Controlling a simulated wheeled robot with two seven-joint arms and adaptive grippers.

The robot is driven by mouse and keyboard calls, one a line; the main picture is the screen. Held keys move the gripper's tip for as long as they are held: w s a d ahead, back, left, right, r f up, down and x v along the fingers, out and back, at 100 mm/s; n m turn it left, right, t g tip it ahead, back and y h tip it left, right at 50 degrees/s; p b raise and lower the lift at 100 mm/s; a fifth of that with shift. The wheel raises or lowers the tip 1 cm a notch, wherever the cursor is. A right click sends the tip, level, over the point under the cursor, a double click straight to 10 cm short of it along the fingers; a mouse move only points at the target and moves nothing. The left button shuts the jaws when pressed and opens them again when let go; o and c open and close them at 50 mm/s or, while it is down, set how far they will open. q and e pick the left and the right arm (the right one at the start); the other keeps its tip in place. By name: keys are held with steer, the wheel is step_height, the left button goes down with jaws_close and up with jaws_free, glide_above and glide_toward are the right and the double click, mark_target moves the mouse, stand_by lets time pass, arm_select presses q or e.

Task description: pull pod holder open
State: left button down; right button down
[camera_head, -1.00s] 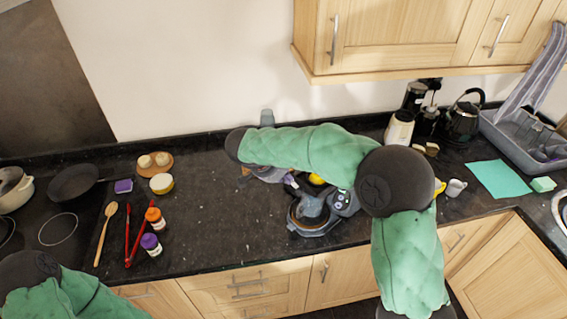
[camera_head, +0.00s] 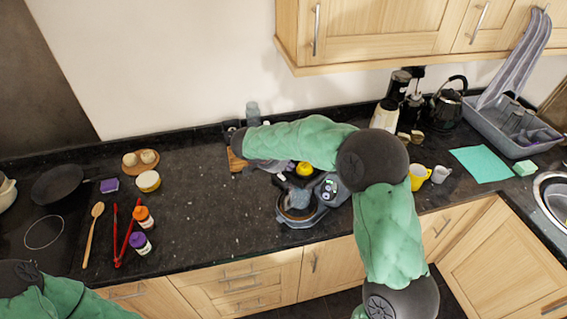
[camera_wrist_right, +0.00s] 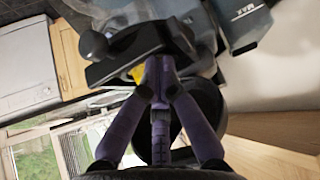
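The grey coffee machine (camera_head: 325,190) stands on the dark counter near its front edge, with a round, brown-centred part at its front left. It also shows in the right wrist view (camera_wrist_right: 240,18). My right arm reaches over it, and its pale purple gripper (camera_head: 281,168) is at the machine's back left, partly hidden by the forearm. In the right wrist view my right gripper (camera_wrist_right: 158,68) has its fingertips together, against or just in front of a dark bar (camera_wrist_right: 135,52). I cannot tell whether this bar is the pod holder or whether anything is pinched. My left gripper is out of view.
A yellow object (camera_head: 304,168) is beside the machine. A wooden board (camera_head: 236,161) and a clear jar (camera_head: 252,112) stand behind left. A yellow mug (camera_head: 418,176) and a white cup (camera_head: 440,174) are to the right.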

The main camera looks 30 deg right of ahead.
steer(key=shift+a+f, duration=0.1)
stand_by(0.3)
steer(key=shift+s+a+b, duration=0.1)
steer(key=shift+a+b, duration=0.25)
steer(key=shift+b, duration=0.1)
steer(key=s+a+b, duration=0.1)
steer(key=a+b, duration=0.3)
steer(key=a, duration=0.2)
steer(key=shift+s, duration=0.4)
